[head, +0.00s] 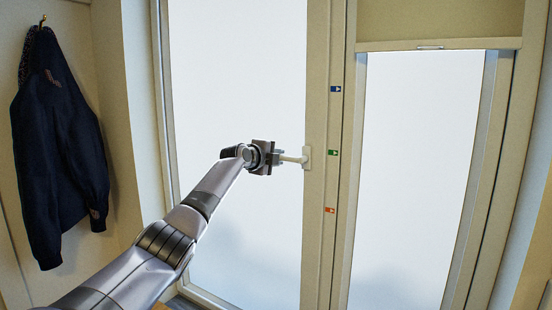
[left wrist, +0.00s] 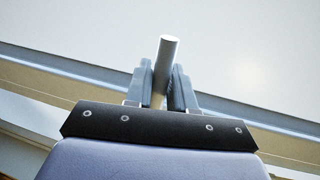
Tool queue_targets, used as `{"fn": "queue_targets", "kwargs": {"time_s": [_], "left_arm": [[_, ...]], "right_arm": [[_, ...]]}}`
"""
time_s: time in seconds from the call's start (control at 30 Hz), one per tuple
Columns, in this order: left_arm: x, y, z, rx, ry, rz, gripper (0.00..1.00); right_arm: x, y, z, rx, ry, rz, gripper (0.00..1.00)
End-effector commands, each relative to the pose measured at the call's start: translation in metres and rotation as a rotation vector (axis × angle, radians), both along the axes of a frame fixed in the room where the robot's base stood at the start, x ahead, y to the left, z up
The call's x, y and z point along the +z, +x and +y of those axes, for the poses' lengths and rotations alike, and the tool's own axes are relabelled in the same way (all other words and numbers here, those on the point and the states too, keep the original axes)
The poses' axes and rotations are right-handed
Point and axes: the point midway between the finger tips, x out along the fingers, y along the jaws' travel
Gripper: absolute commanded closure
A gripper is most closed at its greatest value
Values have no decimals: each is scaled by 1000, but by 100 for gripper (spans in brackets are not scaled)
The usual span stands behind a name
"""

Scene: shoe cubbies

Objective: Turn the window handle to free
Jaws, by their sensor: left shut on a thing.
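The pale window handle (head: 293,158) sits on the middle upright of the window frame, and its lever points left, about level. Its mount (head: 307,157) is on the frame. My left gripper (head: 281,158) is shut on the lever near its free end and hides part of it. In the left wrist view the handle (left wrist: 167,53) shows as a round-ended bar between the two fingers of my left gripper (left wrist: 161,88). My right gripper is in neither view.
Blue (head: 336,89), green (head: 333,153) and red (head: 330,210) arrow labels run down the frame right of the handle, the green about level with it. A dark jacket (head: 58,150) hangs at the left. A blind (head: 440,22) covers the right pane's top.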

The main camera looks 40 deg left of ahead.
Motion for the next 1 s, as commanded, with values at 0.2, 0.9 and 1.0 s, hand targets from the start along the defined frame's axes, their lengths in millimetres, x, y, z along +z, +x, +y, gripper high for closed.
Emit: {"fn": "queue_targets", "kwargs": {"time_s": [0.2,0.9,1.0], "left_arm": [[2,0,0,1,6,-4,60],[4,-25,-5,2,8,-1,60],[6,-34,-7,2,7,-3,60]], "right_arm": [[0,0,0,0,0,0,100],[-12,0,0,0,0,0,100],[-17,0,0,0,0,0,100]]}}
